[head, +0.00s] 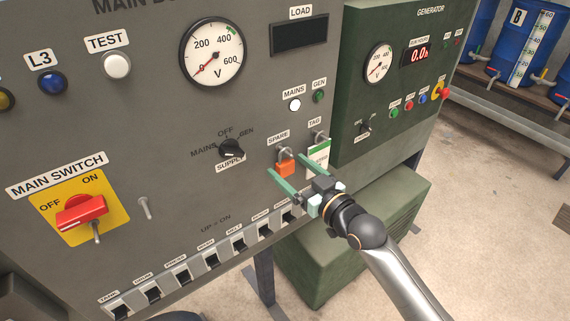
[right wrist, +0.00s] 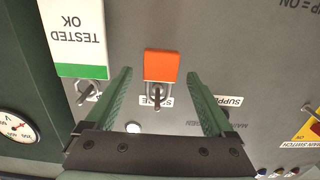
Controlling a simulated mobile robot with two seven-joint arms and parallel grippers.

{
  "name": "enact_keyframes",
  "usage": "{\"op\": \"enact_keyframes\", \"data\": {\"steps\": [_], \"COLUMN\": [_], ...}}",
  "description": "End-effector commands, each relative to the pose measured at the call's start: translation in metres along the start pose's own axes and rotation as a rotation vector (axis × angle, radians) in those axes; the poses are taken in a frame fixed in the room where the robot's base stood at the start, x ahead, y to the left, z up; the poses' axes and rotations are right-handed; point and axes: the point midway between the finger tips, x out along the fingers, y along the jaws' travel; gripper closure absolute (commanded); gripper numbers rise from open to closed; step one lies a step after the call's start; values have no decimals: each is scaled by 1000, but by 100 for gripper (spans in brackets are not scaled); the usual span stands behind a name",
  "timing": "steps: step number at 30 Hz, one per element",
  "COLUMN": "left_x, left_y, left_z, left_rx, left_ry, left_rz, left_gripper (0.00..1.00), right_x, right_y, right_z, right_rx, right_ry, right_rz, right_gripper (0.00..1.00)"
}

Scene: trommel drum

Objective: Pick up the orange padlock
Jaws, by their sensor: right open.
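The orange padlock (head: 285,169) hangs by its shackle from a hook under the SPARE label on the grey panel. In the right wrist view the padlock (right wrist: 161,66) appears near the middle, upside down, with its shackle around the hook. My right gripper (head: 286,165) is open in front of the panel, its green fingers pointing at it. In the right wrist view the fingers (right wrist: 160,74) lie on either side of the padlock, with a gap on each side. Whether the fingertips are level with it in depth is hard to tell. My left gripper is not in view.
A white and green TESTED OK tag (right wrist: 80,35) hangs close beside the padlock. The SUPPLY knob (head: 231,148), a row of breaker switches (head: 211,260) and the red main switch (head: 80,211) stick out of the panel. A green generator cabinet (head: 390,100) stands to the right.

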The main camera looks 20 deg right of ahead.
Motion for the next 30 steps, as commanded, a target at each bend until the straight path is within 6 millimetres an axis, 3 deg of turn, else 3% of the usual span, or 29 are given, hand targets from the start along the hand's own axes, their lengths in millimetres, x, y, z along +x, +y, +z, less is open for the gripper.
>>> {"op": "enact_keyframes", "data": {"steps": [7,30], "left_x": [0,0], "left_y": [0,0], "left_z": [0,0], "left_rx": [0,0], "left_ry": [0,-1], "left_rz": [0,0], "left_gripper": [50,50], "right_x": [2,1], "right_y": [0,0], "right_z": [1,1], "right_rx": [0,0], "right_ry": [-1,-1], "right_rz": [0,0], "right_gripper": [12,99]}}
